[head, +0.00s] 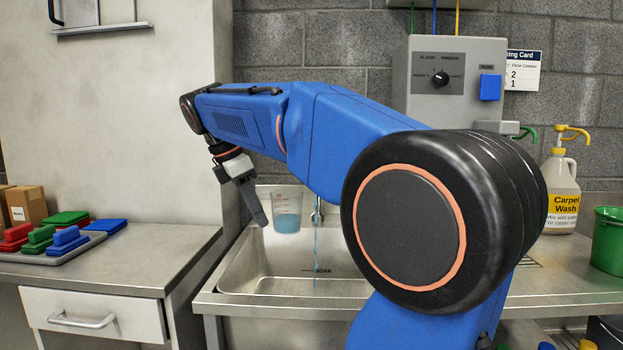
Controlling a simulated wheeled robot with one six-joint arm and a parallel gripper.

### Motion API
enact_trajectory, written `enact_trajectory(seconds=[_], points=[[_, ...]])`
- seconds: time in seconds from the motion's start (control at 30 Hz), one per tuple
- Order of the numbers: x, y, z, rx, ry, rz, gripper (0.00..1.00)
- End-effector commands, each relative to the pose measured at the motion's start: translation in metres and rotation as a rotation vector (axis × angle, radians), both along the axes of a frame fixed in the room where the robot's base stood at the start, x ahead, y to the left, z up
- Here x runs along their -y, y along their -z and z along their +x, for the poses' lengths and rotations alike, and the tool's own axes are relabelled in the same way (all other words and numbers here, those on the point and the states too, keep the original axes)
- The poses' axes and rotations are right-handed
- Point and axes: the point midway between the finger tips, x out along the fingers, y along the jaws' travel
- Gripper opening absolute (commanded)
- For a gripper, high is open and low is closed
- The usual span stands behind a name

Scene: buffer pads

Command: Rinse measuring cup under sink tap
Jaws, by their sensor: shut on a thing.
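The measuring cup (287,210) is clear, with marks on its side and blue liquid in its lower part. It is upright above the left part of the sink (262,284). My gripper (262,217) comes down from the left and is shut on the cup's left side; the exact grip is hard to see. The tap (318,211) is just right of the cup, partly hidden by my arm. A thin bluish stream (315,250) falls from it into the basin, beside the cup.
The left counter (140,262) holds a grey tray (78,250) with red, green and blue pads. A dispenser box (455,80) hangs on the wall. A Carpet Wash jug (561,192) and a green bucket (607,240) stand right. My arm hides the middle.

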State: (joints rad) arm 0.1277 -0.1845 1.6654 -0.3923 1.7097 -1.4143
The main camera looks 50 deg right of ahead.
Motion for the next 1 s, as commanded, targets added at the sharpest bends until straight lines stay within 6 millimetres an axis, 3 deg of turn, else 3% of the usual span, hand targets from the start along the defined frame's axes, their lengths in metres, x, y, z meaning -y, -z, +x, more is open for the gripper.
enact_trajectory(seconds=[0.53,1.0], points=[[-0.042,0.0,-0.044,0.001,-0.003,0.0,0.0],[-0.047,0.0,-0.05,0.0,0.0,0.0,0.0]])
